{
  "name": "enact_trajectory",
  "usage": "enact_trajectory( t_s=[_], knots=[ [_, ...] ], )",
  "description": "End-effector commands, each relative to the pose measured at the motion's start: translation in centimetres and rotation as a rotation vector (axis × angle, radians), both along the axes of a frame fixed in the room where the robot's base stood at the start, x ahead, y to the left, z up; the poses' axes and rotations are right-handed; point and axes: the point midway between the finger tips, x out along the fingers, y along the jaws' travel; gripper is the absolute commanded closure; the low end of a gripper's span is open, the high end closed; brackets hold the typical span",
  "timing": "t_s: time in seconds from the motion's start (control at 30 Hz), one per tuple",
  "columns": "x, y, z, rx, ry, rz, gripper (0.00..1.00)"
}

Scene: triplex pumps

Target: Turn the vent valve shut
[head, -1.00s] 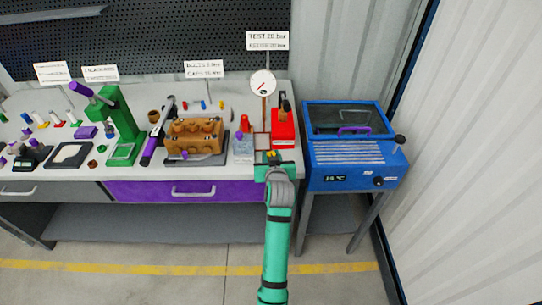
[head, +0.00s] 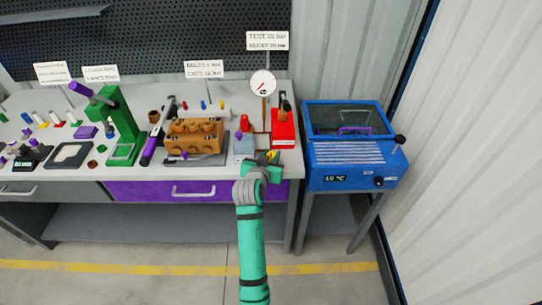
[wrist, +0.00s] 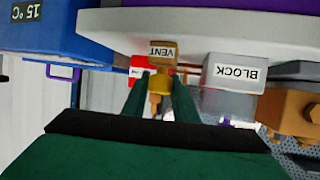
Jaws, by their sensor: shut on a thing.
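The vent valve (wrist: 163,50) shows in the wrist view as a small brass-brown block with a VENT label, upside down in that picture. A yellow part (wrist: 158,82) sits just below the label, between the two green fingers of my gripper (wrist: 160,95). The fingers are shut on this yellow part, and a brass piece shows under it. In the head view my gripper (head: 265,165) is at the bench's front right edge, with a bit of yellow (head: 273,156) at its tip. It hides most of the valve there, so the handle's angle is unclear.
A grey block labelled BLOCK (wrist: 234,73) is close beside the valve. The red pump (head: 284,130) and the gauge (head: 263,83) stand behind my gripper. A brass pump body (head: 193,137) is to the left. The blue heated box (head: 350,150) stands to the right.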

Motion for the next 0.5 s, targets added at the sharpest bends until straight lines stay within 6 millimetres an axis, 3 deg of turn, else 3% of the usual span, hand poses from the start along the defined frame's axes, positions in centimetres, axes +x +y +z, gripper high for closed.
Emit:
enact_trajectory(
  t_s=[0.07,0.1,0.17,0.5],
  knots=[
    [-0.04,0.06,-0.15,0.000,0.003,0.001,0.97],
    [-0.04,0.06,-0.15,0.000,0.003,0.001,0.70],
    [-0.04,0.06,-0.14,0.000,0.003,0.001,0.56],
    [-0.18,0.08,0.04,0.000,0.001,0.002,0.56]
  ],
)
